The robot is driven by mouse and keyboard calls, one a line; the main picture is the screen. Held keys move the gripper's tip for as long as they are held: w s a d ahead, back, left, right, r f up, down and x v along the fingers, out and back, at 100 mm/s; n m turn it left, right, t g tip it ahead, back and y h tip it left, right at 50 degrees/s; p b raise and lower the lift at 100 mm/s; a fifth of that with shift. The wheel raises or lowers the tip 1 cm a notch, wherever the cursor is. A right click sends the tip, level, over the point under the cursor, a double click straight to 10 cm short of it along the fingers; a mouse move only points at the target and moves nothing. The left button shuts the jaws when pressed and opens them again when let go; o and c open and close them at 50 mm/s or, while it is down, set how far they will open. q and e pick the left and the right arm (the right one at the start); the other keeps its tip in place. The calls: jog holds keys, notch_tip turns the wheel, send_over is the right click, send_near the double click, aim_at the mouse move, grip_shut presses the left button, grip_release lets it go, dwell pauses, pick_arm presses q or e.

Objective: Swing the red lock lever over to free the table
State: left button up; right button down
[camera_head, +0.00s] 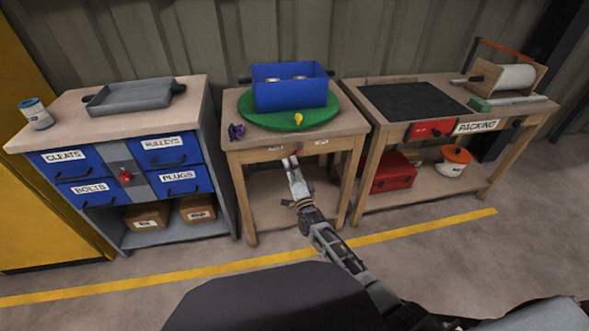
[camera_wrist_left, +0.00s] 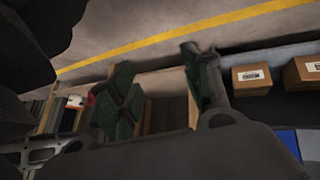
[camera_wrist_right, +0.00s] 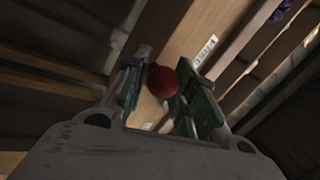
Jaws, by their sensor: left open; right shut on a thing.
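The red ball knob of the lock lever (camera_wrist_right: 163,82) sits between the fingers of my right gripper in the right wrist view. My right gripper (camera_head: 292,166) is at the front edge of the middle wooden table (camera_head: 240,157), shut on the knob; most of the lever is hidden. The green round turntable (camera_head: 258,117) lies on that table, with a blue bin (camera_head: 290,95) on it and a yellow knob (camera_head: 298,118) at its front. My left gripper (camera_wrist_left: 165,90) is open and empty in the left wrist view; it does not show in the head view.
A drawer cabinet (camera_head: 126,178) stands left, with a grey tray (camera_head: 133,95) and a can (camera_head: 36,113) on top. A packing bench (camera_head: 365,150) stands right, with a red box (camera_head: 393,174) below. A purple item (camera_head: 236,131) lies beside the turntable. The floor in front is clear.

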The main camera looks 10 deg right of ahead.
jog(key=shift+a+r+m+h, duration=0.2)
jog(key=shift+a+m+h, duration=0.15)
jog(key=shift+m, duration=0.45)
pick_arm(q)
jog(key=shift+s+f, duration=0.35)
jog(key=shift+f, duration=0.35)
pick_arm(e)
jog(key=shift+r+m+h, duration=0.15)
jog(key=shift+m+h, duration=0.1)
jog(key=shift+m, duration=0.25)
jog(key=c, duration=1.5)
grip_release()
jog(key=shift+r, duration=0.1)
jog(key=o, duration=0.3)
pick_arm(q)
jog(key=shift+w+r, duration=0.25)
jog(key=shift+w, duration=0.05)
jog(key=shift+w, duration=0.1)
